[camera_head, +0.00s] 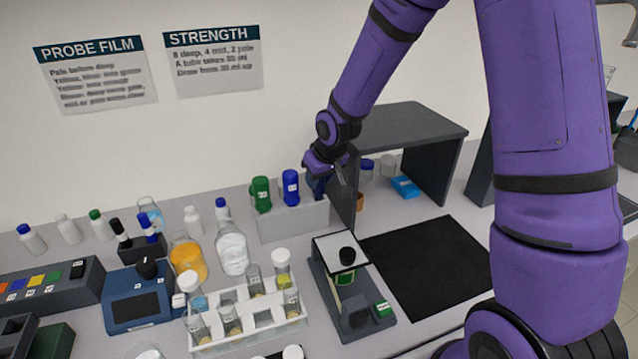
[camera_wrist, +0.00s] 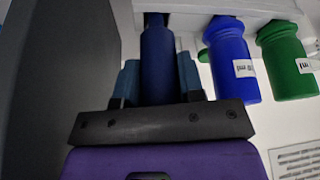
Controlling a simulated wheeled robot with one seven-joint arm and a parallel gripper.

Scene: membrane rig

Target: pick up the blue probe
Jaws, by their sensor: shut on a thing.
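A dark blue cylindrical probe (camera_wrist: 157,48) stands between the two fingers of my gripper (camera_wrist: 159,74) in the wrist view. The gripper is shut on it. In the head view this probe (camera_head: 318,187) is partly hidden under my gripper, at the right end of a pale rack (camera_head: 292,221). Its lower end is hidden, so I cannot tell whether it is still seated in the rack. A second, brighter blue probe (camera_head: 290,188) with a white label stands beside it in the rack, and also shows in the wrist view (camera_wrist: 231,60).
A green probe (camera_head: 260,194) stands at the rack's left end. A dark upright panel (camera_head: 345,190) stands close to my gripper's right, beside a grey shelf (camera_head: 415,118). Bottles and a tube rack (camera_head: 247,318) crowd the front; the black mat (camera_head: 430,262) is clear.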

